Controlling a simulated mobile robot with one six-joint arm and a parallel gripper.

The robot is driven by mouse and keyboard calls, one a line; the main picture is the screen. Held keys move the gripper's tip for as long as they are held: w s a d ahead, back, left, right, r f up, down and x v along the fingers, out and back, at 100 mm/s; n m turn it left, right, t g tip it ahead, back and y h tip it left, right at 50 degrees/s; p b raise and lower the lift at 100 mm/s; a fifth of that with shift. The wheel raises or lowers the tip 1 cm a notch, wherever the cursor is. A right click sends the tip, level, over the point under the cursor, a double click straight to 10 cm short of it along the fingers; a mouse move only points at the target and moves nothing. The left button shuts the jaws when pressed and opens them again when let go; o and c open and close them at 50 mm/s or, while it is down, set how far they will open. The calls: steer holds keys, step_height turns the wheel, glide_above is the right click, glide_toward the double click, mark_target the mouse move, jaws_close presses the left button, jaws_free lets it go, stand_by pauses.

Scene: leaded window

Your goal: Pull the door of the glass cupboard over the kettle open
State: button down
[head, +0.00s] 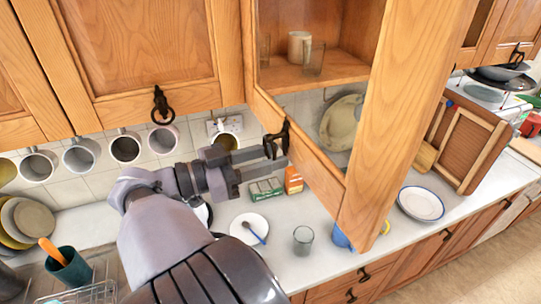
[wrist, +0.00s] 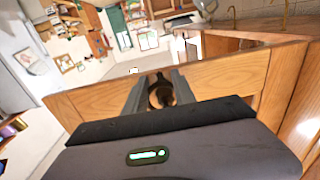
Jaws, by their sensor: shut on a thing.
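The glass cupboard's wooden door (head: 400,100) stands swung out from the cupboard (head: 330,72), toward the camera. Its bottom rail (head: 318,178) slants down to the right and also crosses the wrist view (wrist: 225,82). My gripper (head: 272,158) is shut on the dark handle (head: 284,134) on this rail. In the wrist view the fingers (wrist: 158,98) close around the handle at the rail. A white mug (head: 299,46) and glasses (head: 315,57) stand on the cupboard shelf. I cannot make out a kettle.
A closed wooden cupboard (head: 140,50) is to the left, with several mugs (head: 125,148) hanging below. The counter holds a white plate (head: 249,229), a glass (head: 303,240), a blue-rimmed plate (head: 421,203) and small boxes (head: 293,181). A dish rack (head: 90,292) is at lower left.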

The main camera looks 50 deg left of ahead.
steer(key=shift+r, duration=0.15)
steer(key=c, duration=1)
jaws_free()
steer(key=shift+w, duration=0.1)
steer(key=shift+c, duration=0.2)
steer(key=v, duration=1.2)
